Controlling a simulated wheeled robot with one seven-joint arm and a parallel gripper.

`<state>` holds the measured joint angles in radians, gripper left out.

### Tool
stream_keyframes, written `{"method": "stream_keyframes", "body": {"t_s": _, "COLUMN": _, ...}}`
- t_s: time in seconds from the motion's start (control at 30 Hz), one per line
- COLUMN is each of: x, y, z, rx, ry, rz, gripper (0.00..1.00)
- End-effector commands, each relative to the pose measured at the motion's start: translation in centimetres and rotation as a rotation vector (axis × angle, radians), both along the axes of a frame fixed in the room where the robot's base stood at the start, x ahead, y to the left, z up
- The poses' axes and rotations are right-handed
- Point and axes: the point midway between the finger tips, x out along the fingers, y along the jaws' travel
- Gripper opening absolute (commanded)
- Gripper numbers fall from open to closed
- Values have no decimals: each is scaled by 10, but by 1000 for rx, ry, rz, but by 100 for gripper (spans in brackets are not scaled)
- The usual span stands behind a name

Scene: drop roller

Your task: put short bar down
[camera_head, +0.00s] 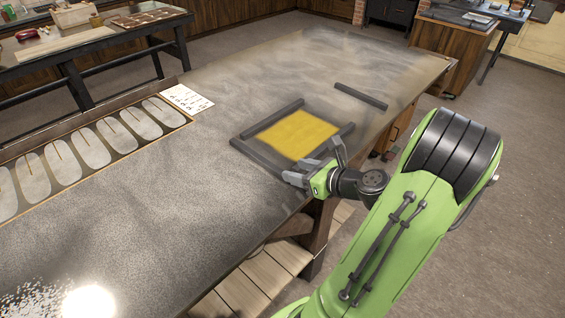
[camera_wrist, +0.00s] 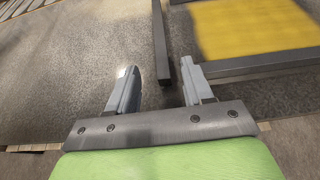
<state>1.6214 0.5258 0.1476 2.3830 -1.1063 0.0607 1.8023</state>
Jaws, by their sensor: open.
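Several dark bars lie on the grey table. Three border a yellow square (camera_head: 299,134): the far-left bar (camera_head: 272,119), the near-left bar (camera_head: 256,158) and the right bar (camera_head: 345,133). A loose bar (camera_head: 361,96) lies apart beyond it. I cannot tell for sure which is the short bar. My gripper (camera_head: 313,165) is open at the near corner of the square and hides part of the right bar. In the wrist view, the near-left bar (camera_wrist: 160,45) ends between my spread fingertips (camera_wrist: 158,68). The right bar (camera_wrist: 265,63) runs beside the yellow square (camera_wrist: 250,25).
The table (camera_head: 150,215) has wide clear surface left of the bars and at the far end. A board with pale oval shapes (camera_head: 89,149) and a white sheet (camera_head: 187,98) lie along its left edge. The table's near-right edge passes beneath my gripper.

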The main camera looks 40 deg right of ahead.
Motion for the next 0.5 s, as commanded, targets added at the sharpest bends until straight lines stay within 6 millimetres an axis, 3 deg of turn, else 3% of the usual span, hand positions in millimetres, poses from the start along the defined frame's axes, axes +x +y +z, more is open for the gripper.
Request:
{"method": "stream_keyframes", "body": {"t_s": 0.17, "x": -17, "y": 1, "z": 8, "rx": -8, "ry": 4, "rz": 8, "gripper": 51}}
{"method": "stream_keyframes", "body": {"t_s": 0.27, "x": -6, "y": 23, "z": 8, "rx": -111, "ry": 55, "rz": 124, "gripper": 51}}
{"method": "stream_keyframes", "body": {"t_s": 0.4, "x": 15, "y": 95, "z": 8, "rx": -491, "ry": 199, "rz": 531, "gripper": 51}}
{"method": "stream_keyframes", "body": {"t_s": 0.5, "x": 13, "y": 147, "z": 11, "rx": -823, "ry": 272, "rz": 874, "gripper": 51}}
